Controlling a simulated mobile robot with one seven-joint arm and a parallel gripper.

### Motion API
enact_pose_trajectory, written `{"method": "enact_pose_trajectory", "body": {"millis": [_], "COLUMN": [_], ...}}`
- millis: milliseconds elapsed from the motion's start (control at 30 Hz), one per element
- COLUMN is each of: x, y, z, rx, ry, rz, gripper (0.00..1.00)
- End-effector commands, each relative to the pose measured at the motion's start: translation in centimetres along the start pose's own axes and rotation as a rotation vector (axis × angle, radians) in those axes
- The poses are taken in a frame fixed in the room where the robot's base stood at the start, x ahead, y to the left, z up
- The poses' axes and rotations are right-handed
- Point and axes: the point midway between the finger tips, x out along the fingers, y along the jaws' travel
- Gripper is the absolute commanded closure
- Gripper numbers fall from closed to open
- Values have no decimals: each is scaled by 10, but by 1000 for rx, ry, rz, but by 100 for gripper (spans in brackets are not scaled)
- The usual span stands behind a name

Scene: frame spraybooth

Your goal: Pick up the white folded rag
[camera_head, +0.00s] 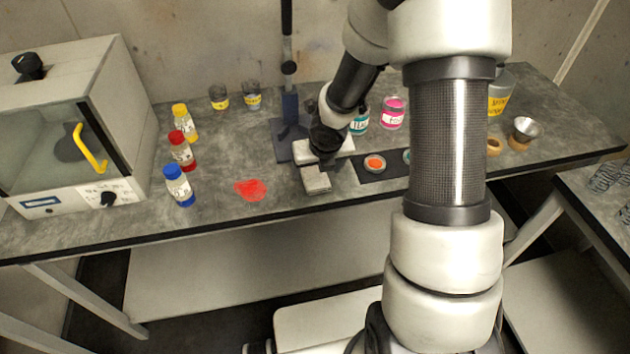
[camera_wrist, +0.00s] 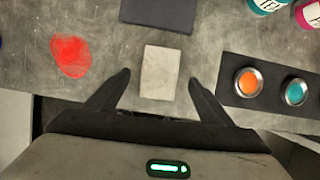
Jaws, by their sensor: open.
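The white folded rag (camera_wrist: 161,72) lies flat on the grey worktop as a small pale rectangle. In the wrist view it sits centred just ahead of the gap between my fingertips. My gripper (camera_wrist: 160,82) is open and empty, with one dark finger on each side, apart from the rag. In the head view the rag (camera_head: 316,180) shows near the front of the bench, just below my gripper (camera_head: 322,160). My arm and gripper body cover part of the area behind it.
A red smear (camera_head: 250,190) is left of the rag. A dark mat with paint tins (camera_head: 374,163) lies close on the right. A blue-grey stand (camera_head: 290,130) is behind. Blue (camera_head: 178,186), red and yellow bottles and a white booth (camera_head: 75,130) stand left.

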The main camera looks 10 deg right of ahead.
Motion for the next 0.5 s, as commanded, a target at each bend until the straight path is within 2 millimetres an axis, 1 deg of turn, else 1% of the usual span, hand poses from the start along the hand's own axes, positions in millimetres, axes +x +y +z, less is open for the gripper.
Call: {"method": "enact_pose_trajectory", "body": {"millis": [33,100,167,233,500], "x": [13,25,31,33,32], "y": [1,1,0,0,0], "z": [0,-1,0,1,2], "rx": [-1,-1,-1,-1,0], "ry": [1,3,1,0,0], "rz": [0,0,-1,-1,-1], "gripper": [25,25,25,25,25]}}
